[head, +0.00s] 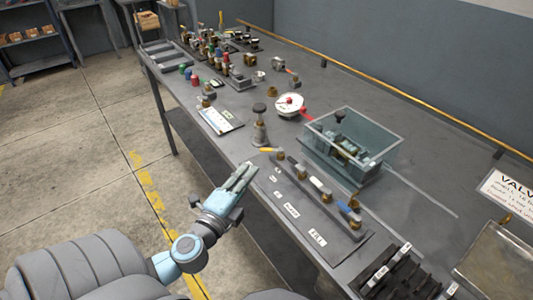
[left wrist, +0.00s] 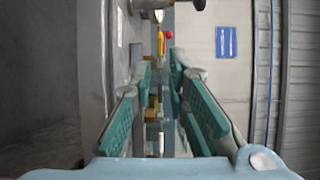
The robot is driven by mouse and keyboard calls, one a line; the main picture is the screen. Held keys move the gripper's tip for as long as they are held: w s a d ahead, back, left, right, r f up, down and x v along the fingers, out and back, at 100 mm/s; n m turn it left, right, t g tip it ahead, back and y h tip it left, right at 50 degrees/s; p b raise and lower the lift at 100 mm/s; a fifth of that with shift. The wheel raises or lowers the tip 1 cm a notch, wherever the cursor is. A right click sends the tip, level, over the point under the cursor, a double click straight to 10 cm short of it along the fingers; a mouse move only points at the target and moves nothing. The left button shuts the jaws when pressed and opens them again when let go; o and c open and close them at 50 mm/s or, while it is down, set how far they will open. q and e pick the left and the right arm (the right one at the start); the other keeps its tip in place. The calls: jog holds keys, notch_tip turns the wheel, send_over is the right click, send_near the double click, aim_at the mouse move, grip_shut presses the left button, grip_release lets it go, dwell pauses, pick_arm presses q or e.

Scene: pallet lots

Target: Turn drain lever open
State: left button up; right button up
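A grey valve panel (head: 285,205) lies along the table's near edge with a row of small valves on brass fittings. One has a yellow-orange lever (head: 270,150) at the far end; others have pale levers (head: 318,184) and a blue lever (head: 346,208). The small labels are mostly too blurred to read, so I cannot tell which lever is the drain. My right gripper is not seen.
A clear bluish bin (head: 352,145) with parts stands behind the panel. A dark pump-like post (head: 260,125) and a white round gauge (head: 290,105) stand beyond its far end. A black slotted rack (head: 388,272) is at the near end. The floor left of the table is clear.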

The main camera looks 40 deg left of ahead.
aim_at(265, 151)
pick_arm(q)
jog(key=p+x, duration=0.1)
jog(key=x, duration=1)
jog(key=shift+p, duration=0.35)
jog(key=shift+w, duration=0.1)
jog(key=shift+c, duration=0.4)
grip_shut()
